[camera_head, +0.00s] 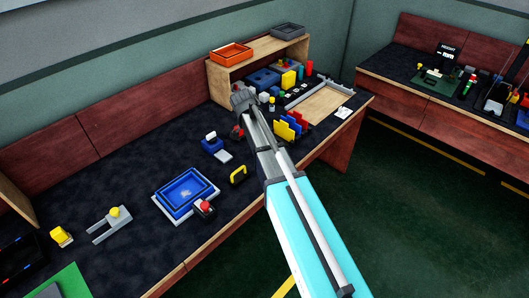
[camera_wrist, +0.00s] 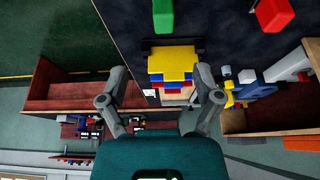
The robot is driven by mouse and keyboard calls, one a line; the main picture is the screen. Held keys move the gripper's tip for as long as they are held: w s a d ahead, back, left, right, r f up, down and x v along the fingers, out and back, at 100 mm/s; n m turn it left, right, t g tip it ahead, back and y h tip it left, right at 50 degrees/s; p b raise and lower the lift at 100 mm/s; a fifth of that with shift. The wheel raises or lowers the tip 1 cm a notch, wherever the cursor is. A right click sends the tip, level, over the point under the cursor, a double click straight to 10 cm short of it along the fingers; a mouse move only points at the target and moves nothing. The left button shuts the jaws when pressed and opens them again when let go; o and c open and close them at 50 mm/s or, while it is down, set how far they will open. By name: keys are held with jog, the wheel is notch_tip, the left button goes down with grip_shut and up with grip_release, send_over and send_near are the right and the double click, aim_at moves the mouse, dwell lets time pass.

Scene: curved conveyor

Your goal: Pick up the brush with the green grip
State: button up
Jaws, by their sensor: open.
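My gripper (camera_head: 243,98) is at the end of my raised arm, above the long dark bench in the head view. In the wrist view its two fingers (camera_wrist: 160,72) are spread wide with nothing held between them. A green piece (camera_wrist: 163,15) lies on the dark bench top at the upper edge of the wrist view, beyond the fingertips. It may be the brush's green grip; its bristles cannot be made out. I cannot pick out a green-gripped brush in the head view, where my arm covers part of the bench.
Yellow, blue and red upright plates (camera_head: 290,124) stand right of my gripper; they also show between the fingers (camera_wrist: 173,62). A red piece (camera_wrist: 272,14) lies right of the green one. A wooden shelf (camera_head: 232,70) stands behind. A blue tray (camera_head: 160,205) sits nearer, left.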

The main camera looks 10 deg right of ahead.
jog(key=shift+b+x, duration=3.85)
jog(key=shift+x, duration=0.45)
jog(key=shift+a, duration=0.1)
jog(key=b+x, duration=0.3)
jog(key=shift+w+a+f, duration=0.1)
jog(key=shift+w+f, duration=0.05)
jog(key=shift+f, duration=0.2)
jog(key=shift+b+x, duration=0.75)
jog(key=shift+b, duration=0.15)
grip_shut()
